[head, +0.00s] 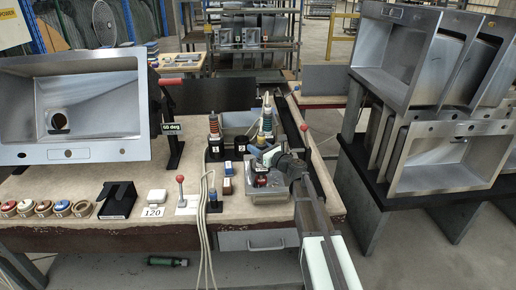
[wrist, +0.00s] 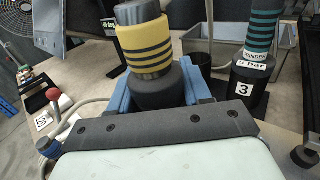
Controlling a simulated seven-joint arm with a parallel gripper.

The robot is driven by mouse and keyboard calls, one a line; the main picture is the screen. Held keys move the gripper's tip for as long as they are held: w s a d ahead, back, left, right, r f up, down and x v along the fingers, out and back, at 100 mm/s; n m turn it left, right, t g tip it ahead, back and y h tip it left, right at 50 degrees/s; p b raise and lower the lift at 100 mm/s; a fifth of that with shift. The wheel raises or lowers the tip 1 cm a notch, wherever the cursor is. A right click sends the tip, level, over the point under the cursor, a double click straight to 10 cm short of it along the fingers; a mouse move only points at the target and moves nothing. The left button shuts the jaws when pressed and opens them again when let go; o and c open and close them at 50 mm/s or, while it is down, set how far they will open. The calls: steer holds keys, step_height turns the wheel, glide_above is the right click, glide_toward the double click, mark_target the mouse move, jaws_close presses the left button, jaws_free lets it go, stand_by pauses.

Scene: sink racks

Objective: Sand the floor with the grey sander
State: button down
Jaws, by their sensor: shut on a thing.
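My gripper (wrist: 157,95) has blue fingers shut on a grey-and-black tool (wrist: 144,40) with a yellow, black-striped sleeve. No label on this tool is readable, so I cannot confirm from its look that it is the sander. In the head view my gripper (head: 267,156) is over the right part of the bench, near a metal tray (head: 268,193); the held tool is mostly hidden there. The steel sink (head: 100,85) stands tilted at the bench's left, facing forward. Its inner floor, with a drain hole (head: 57,121), is visible and apart from the gripper.
A teal-banded tool (wrist: 262,45) stands behind the gripper by a "3" label; a red-banded tool (head: 214,127) stands left of it. Colour-ringed discs (head: 43,208), a black holder (head: 116,200) and a red-knobbed lever (head: 181,188) line the front. Stacked sinks (head: 445,160) stand right.

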steer(key=shift+f, duration=0.5)
stand_by(0.4)
steer(key=shift+s, duration=0.2)
steer(key=shift+s, duration=1.05)
steer(key=shift+r, duration=8)
